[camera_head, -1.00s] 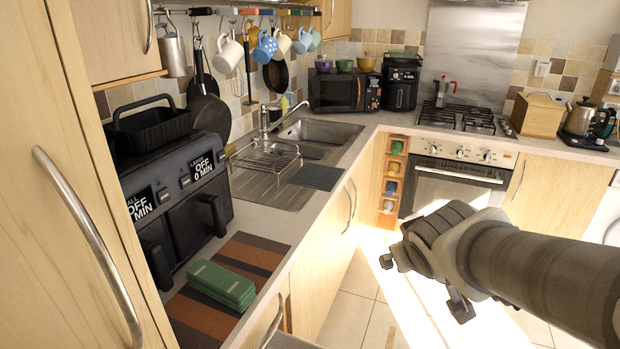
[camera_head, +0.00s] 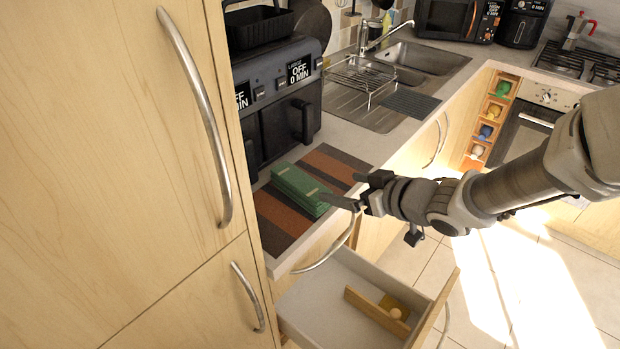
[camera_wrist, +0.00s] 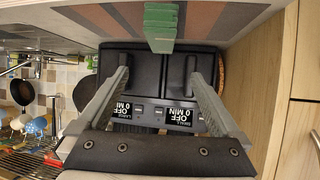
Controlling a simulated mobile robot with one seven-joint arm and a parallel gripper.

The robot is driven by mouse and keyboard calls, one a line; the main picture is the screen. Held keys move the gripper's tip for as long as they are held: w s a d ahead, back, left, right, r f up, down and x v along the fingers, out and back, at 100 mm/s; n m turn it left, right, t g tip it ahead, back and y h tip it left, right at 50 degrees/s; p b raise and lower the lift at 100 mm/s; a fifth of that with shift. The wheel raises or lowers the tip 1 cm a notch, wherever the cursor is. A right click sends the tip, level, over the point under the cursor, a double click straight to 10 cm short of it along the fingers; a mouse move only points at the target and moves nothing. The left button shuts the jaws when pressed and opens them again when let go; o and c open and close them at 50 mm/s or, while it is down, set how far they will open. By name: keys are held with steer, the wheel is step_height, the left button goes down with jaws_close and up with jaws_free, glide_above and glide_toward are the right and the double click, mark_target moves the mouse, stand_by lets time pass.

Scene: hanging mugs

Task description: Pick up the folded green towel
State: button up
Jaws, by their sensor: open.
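The folded green towel (camera_head: 298,190) lies on a brown and orange striped mat (camera_head: 338,163) on the counter, in front of the black air fryer. My gripper (camera_head: 342,190) is open and empty, just to the right of the towel and close to it, above the counter's front edge. In the wrist view the towel (camera_wrist: 160,28) shows at the top centre, beyond the gap between my two spread fingers (camera_wrist: 159,75). I see no contact with it.
The black air fryer (camera_head: 280,100) stands behind the mat. An open drawer (camera_head: 345,290) with a wooden divider lies below my gripper. A tall cupboard with a metal handle (camera_head: 195,110) closes off the left. The sink (camera_head: 425,58) lies farther right.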

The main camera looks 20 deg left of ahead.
steer(key=b, duration=0.3)
glide_toward(303, 182)
steer(key=x, duration=0.4)
steer(key=shift+w+a, duration=0.25)
steer(key=b+x, duration=0.1)
steer(key=x, duration=0.3)
steer(key=shift+a+f+b, duration=0.3)
steer(key=shift+f+b, duration=0.1)
steer(key=shift+w+a, duration=0.15)
steer(key=c, duration=1.3)
